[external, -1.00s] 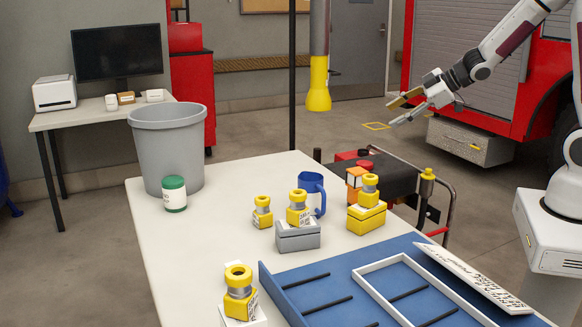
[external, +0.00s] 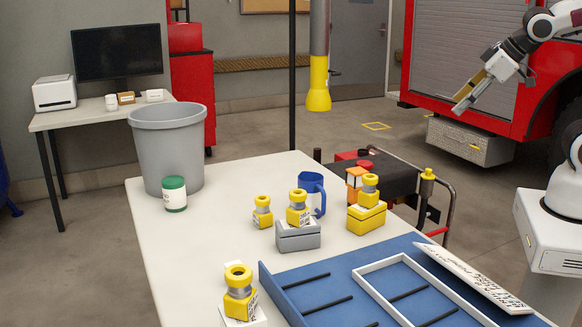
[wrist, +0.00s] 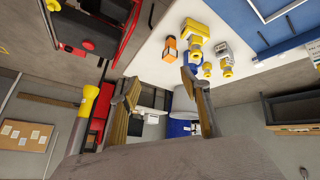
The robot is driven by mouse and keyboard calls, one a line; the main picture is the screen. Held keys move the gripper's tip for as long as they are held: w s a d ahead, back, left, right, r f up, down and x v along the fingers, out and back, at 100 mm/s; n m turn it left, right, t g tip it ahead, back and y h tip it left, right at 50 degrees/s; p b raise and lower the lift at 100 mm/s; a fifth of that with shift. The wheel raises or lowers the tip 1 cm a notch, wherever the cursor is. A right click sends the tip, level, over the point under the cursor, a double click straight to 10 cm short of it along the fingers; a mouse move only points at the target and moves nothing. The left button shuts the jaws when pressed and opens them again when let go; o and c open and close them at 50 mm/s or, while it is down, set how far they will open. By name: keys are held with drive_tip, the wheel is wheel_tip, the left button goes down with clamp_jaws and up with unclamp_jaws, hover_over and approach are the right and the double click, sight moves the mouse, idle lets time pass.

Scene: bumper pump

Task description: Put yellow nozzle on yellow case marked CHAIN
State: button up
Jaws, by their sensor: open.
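A yellow case (external: 367,220) stands on the white table, with a yellow nozzle (external: 370,187) with a grey collar upright on top of it. They also show in the wrist view as the yellow case (wrist: 203,28) and the nozzle (wrist: 195,52). I cannot read the case's marking. Similar nozzles stand on a grey case (external: 298,237), on a white case (external: 252,318) and on the bare table, that one being the small nozzle (external: 262,212). My gripper (external: 465,100) is open and empty, high up and well to the right of the cases.
A blue mug (external: 312,190) and an orange block (external: 355,178) stand near the yellow case. A blue tray (external: 290,291) with a white frame fills the table's front right. A green-lidded jar (external: 174,195) and a grey bin (external: 168,150) are at the left. The table's left middle is clear.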

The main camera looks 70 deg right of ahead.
drive_tip(key=s+a+g+y, duration=0.1)
drive_tip(key=s+a+y, duration=0.1)
drive_tip(key=s+a, duration=0.5)
drive_tip(key=s, duration=0.2)
drive_tip(key=shift+s+a+f+g+y, duration=0.3)
drive_tip(key=shift+f, duration=0.05)
